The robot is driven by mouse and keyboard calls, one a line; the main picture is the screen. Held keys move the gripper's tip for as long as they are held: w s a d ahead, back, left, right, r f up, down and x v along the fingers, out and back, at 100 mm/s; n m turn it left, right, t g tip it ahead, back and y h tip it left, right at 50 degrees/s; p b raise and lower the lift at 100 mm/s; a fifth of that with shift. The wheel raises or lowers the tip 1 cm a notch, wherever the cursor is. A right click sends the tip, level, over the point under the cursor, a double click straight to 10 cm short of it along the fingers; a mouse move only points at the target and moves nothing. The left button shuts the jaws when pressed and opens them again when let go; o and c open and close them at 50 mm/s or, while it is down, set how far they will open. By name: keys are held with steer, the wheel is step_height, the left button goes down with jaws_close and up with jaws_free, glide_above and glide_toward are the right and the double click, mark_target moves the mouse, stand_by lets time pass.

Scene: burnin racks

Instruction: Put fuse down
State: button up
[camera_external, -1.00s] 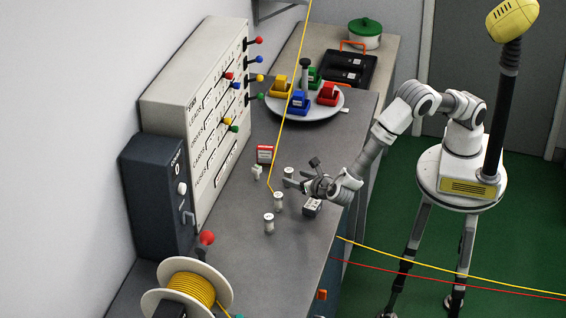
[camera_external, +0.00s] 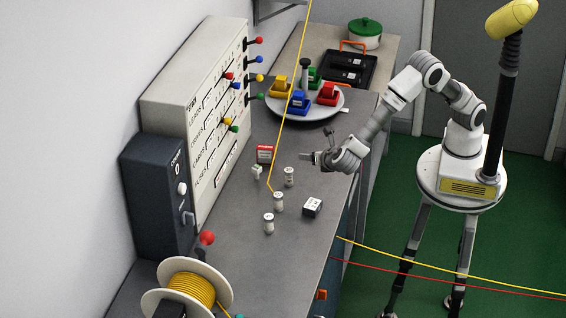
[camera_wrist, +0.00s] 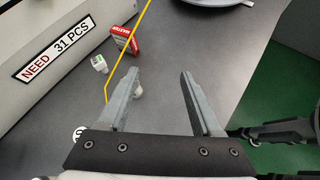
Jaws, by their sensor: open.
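Three small pale cylindrical fuses stand upright on the grey bench. The farthest fuse (camera_external: 289,177) stands free, below and left of my gripper, and nothing touches it. The middle fuse (camera_external: 278,202) and the nearest fuse (camera_external: 269,224) stand in a line towards the front. My gripper (camera_external: 312,157) is raised above the bench, up and right of the farthest fuse. In the wrist view its two fingers (camera_wrist: 159,75) are spread with nothing between them. A pale fuse (camera_wrist: 138,92) shows there beside the left finger, partly hidden by it.
A red box (camera_external: 265,154) and a small white block (camera_external: 257,172) stand left of the fuses. A yellow cord (camera_external: 284,115) hangs beside the fuses. A round tray (camera_external: 335,113) with coloured blocks is behind.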

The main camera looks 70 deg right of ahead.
steer(key=s+d+r+m+g+y, duration=0.2)
steer(key=s+d+r+m, duration=0.25)
steer(key=d, duration=0.35)
steer(key=s+d+r+m+g+y, duration=0.1)
steer(key=s+d+r+m+y, duration=0.1)
steer(key=s+d+r+m, duration=0.35)
steer(key=s+d+r+m+g+y, duration=0.2)
steer(key=s+d+r+m, duration=0.15)
steer(key=d+m, duration=0.4)
steer(key=s+d+r+m+t+y, duration=0.1)
steer(key=s+d+m, duration=0.1)
steer(key=s, duration=0.3)
steer(key=s+d+m+t+y, duration=0.1)
steer(key=s+d+m+t, duration=0.1)
steer(key=s+m, duration=0.2)
steer(key=shift+s+d+r+y, duration=0.35)
steer(key=shift+r+y, duration=0.05)
steer(key=shift+m, duration=0.25)
